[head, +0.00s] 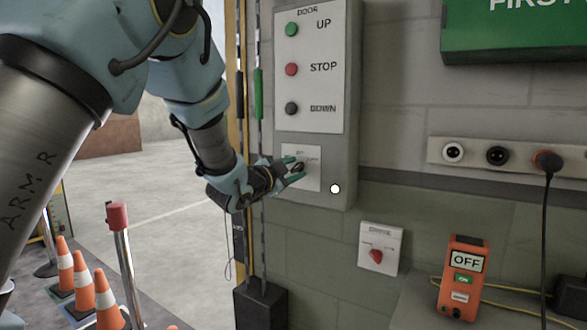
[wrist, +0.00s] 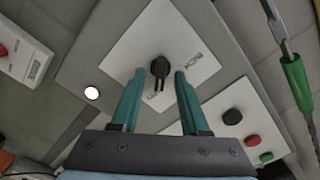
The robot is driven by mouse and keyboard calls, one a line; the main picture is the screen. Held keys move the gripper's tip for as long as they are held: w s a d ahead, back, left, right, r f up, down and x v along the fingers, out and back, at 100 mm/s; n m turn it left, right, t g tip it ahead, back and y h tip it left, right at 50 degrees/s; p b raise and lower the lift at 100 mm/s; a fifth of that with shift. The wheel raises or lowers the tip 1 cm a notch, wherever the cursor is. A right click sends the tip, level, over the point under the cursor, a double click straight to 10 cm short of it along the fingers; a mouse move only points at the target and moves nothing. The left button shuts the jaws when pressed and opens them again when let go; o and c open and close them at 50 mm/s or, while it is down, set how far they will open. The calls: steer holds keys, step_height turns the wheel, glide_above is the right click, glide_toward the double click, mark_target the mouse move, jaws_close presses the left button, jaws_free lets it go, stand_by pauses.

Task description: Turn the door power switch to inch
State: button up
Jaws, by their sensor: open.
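The door power switch is a small black rotary knob (head: 299,167) on a white plate (head: 314,153), low on the grey door control box. In the wrist view the knob (wrist: 160,68) sits centrally on its plate (wrist: 140,40), with its pointer towards the bottom of the picture. Small labels lie around it, too blurred or turned to read surely. My gripper (head: 291,172) is at the plate. In the wrist view my gripper's teal fingers (wrist: 159,74) are open, one each side of the knob, with gaps visible on both sides. Contact cannot be told in the head view.
Above are the UP (head: 292,29), STOP (head: 291,69) and DOWN (head: 291,108) buttons. A white round spot (head: 335,189) is at lower right of the box. A red-knobbed switch (head: 376,256) and orange OFF device (head: 461,277) are lower right. Cones (head: 65,265) stand left.

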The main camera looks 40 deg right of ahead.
steer(key=shift+c, duration=0.3)
jaws_close()
